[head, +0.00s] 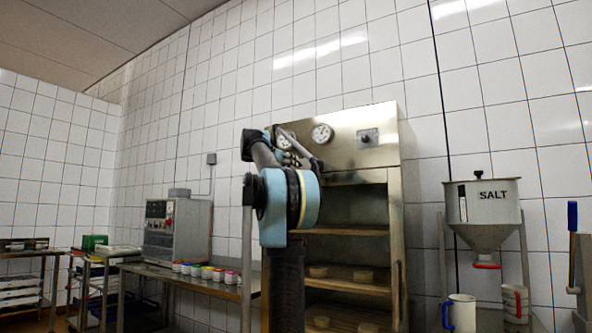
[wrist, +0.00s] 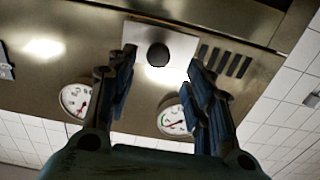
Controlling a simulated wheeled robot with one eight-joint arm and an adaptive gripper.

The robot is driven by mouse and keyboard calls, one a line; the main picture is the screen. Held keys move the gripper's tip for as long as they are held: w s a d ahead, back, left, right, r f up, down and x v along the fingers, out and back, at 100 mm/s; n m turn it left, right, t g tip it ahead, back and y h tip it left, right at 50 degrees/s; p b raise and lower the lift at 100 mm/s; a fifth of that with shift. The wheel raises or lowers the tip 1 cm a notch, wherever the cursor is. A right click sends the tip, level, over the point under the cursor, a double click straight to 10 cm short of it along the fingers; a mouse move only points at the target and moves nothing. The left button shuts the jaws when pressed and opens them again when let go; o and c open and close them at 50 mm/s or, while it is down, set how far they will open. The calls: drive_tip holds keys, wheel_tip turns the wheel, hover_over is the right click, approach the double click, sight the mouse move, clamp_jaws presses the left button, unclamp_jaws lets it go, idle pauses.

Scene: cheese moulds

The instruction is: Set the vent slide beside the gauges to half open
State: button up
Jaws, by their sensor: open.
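The vent slide (wrist: 133,36) is a pale plate with a round black knob (wrist: 158,54), seen in the wrist view on the steel front panel. Several dark vent slots (wrist: 225,61) show uncovered to its right; whether more lie under the plate is hidden. My gripper (wrist: 160,62) is open, one finger to each side of the knob, with no visible contact. Two white dial gauges, one left (wrist: 75,99) and one right (wrist: 175,120), sit below the slide in this view. In the head view the gauge (head: 322,133) shows, but my arm hides the slide.
The panel tops a steel cabinet (head: 397,200) with open shelves holding round moulds. A small switch (head: 367,138) sits right of the gauges. A salt hopper (head: 484,212) stands at the right. A bench (head: 190,282) with coloured pots and a grey control box (head: 178,230) stands left.

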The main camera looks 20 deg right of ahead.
drive_tip(key=x, duration=0.8)
